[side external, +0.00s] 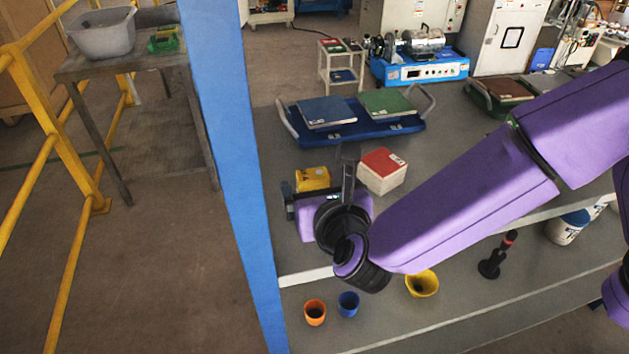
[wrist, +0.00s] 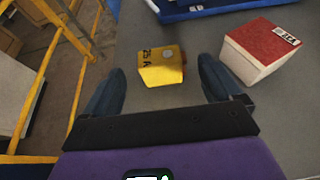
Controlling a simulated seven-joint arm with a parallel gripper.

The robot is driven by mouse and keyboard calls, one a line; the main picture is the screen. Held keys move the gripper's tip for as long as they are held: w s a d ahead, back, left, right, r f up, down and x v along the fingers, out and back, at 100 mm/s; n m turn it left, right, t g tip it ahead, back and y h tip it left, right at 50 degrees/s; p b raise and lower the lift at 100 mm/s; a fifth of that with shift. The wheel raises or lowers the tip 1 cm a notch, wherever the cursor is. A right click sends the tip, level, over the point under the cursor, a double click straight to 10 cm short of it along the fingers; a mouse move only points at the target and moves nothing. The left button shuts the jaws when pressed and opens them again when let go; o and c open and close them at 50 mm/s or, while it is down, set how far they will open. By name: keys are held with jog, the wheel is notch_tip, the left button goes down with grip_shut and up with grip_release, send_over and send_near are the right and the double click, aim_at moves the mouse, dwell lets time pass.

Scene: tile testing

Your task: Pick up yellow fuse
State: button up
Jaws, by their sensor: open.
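The yellow fuse (wrist: 161,66) is a small yellow block with dark lettering and a round pale spot. In the wrist view it stands on the grey table between and just beyond my two fingers. In the side external view the yellow fuse (side external: 312,178) shows behind my gripper (side external: 318,182), which hides part of it. My gripper (wrist: 158,84) is open and empty in the wrist view, one dark finger on each side. The fingers do not appear to touch the fuse.
A white box with a red top (side external: 382,170) stands close to the right of the fuse. A blue tray (side external: 345,131) with tiles lies behind. A blue post (side external: 228,150) rises at the left. Orange (side external: 315,312), blue (side external: 348,303) and yellow (side external: 422,284) cups stand on the lower front shelf.

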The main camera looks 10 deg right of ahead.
aim_at(317, 181)
jog(key=x, duration=0.5)
jog(key=shift+w+d, duration=0.15)
jog(key=shift+r, duration=0.1)
jog(key=c, duration=1.1)
